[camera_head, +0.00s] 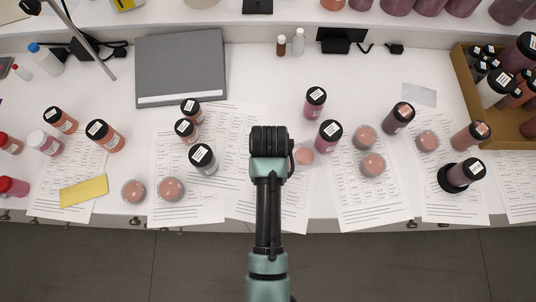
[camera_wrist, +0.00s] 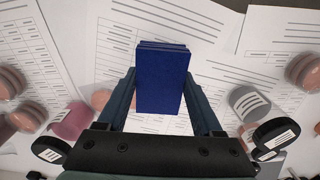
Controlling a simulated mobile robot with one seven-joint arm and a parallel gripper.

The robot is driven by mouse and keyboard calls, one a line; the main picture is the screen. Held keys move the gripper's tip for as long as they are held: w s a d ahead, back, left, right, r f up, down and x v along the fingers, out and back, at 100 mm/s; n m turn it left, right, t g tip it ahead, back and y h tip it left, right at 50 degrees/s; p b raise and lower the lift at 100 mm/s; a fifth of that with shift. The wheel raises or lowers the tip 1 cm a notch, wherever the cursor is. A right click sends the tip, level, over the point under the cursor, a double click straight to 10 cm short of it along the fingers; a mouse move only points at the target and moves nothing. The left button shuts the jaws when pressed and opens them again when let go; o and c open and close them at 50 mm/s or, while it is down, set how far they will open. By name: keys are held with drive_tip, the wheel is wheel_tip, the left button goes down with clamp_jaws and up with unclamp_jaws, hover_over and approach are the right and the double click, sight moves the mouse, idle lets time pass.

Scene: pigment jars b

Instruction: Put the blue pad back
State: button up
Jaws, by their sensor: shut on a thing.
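The blue pad (camera_wrist: 163,82) is a dark blue block that shows in the wrist view, upright between the two fingers. My gripper (camera_wrist: 160,95) is shut on it, with one finger along each side. In the head view my gripper (camera_head: 269,135) is over the middle of the white table, above the paper sheets, and hides the pad there. The wrist view shows printed sheets behind the pad. I cannot tell how high the pad is above them.
Black-lidded jars stand on both sides, such as one at left (camera_head: 203,158) and one at right (camera_head: 329,133). Round pink dishes (camera_head: 172,189) lie on sheets. A grey binder (camera_head: 181,68) lies behind, a yellow pad (camera_head: 83,191) at left, a wooden crate (camera_head: 463,75) at right.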

drive_tip(key=shift+f, duration=2.3)
drive_tip(key=shift+f, duration=0.1)
drive_tip(key=o, duration=1.2)
